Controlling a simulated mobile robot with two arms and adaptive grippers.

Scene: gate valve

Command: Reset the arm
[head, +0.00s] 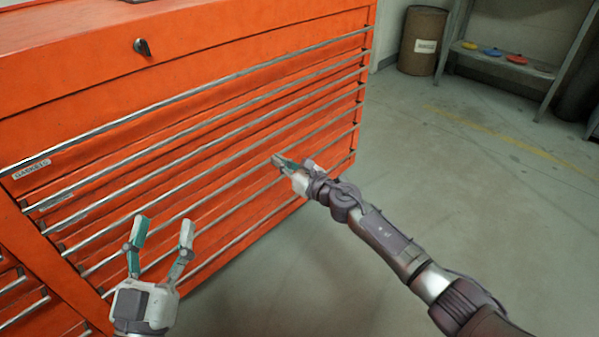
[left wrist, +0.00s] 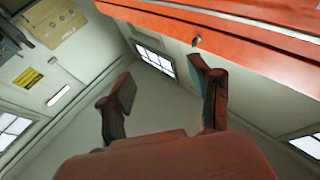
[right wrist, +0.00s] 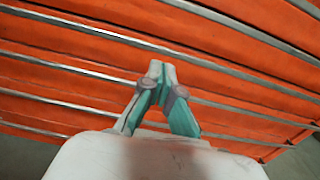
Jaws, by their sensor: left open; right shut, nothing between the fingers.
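My left gripper (head: 160,240) is at the lower left of the head view, fingers pointing up and spread apart, in front of the orange tool chest (head: 90,85). It is open and empty; its fingers also show in the left wrist view (left wrist: 160,95). My right arm comes in from the lower right, and my right gripper (head: 276,160) is near the middle, in front of the chest's drawers. In the right wrist view its fingertips (right wrist: 163,72) are together with nothing between them. I cannot tell whether the tips touch the drawer fronts.
The chest has several drawers with long metal handles (head: 200,120) and a black lock knob (head: 142,47). A brown drum (head: 422,40) and a grey shelf (head: 500,62) with coloured discs stand at the back right. The floor (head: 480,190) right of the chest is clear.

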